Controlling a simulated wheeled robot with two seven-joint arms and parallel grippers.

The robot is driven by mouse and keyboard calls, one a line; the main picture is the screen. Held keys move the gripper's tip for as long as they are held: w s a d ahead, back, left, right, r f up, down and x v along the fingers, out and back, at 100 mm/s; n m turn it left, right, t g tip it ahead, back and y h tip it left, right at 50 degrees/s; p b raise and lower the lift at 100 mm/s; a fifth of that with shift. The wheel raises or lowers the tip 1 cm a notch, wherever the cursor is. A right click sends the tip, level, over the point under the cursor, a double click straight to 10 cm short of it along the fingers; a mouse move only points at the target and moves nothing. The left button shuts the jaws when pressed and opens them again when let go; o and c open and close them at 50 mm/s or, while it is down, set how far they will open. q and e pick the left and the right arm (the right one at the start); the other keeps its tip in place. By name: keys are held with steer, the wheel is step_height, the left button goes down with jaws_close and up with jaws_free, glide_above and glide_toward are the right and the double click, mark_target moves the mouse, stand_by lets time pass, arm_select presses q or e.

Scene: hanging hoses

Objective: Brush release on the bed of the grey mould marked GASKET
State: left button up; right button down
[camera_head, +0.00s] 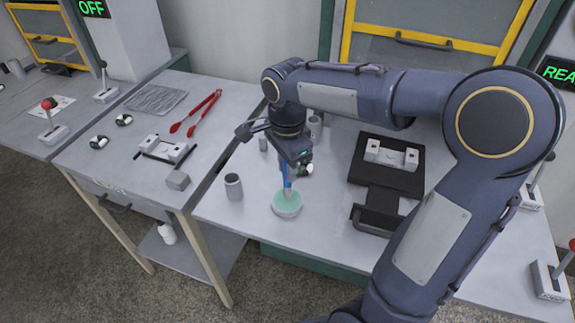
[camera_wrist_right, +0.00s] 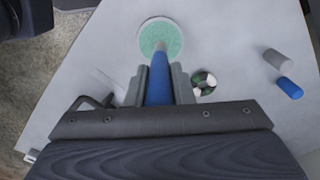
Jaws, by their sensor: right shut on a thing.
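My right gripper (camera_head: 290,168) is shut on a blue-handled brush (camera_head: 287,186), which also shows in the right wrist view (camera_wrist_right: 159,78). The brush points down at a round pale dish of green stuff (camera_head: 287,205); its tip is over or in the green, I cannot tell which. The dish shows in the wrist view too (camera_wrist_right: 160,36). A grey mould (camera_head: 391,156) sits on a black tray (camera_head: 360,181) at the right. Another grey block with dark rods (camera_head: 163,149) lies on the left table. I cannot read GASKET on either. My left gripper is out of view.
A grey cylinder (camera_head: 233,187) stands left of the dish. A small black-and-white round thing (camera_wrist_right: 204,83) lies close to the brush. Red tongs (camera_head: 199,114) lie on the left table, with a gap between the tables. My arm hides part of the right table.

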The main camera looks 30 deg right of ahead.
steer(key=shift+f+b, duration=0.4)
steer(key=shift+f, duration=0.15)
stand_by(0.6)
stand_by(0.9)
step_height(320, 180, up, 7)
steer(key=p, duration=0.6)
steer(key=shift+w, duration=0.1)
stand_by(0.8)
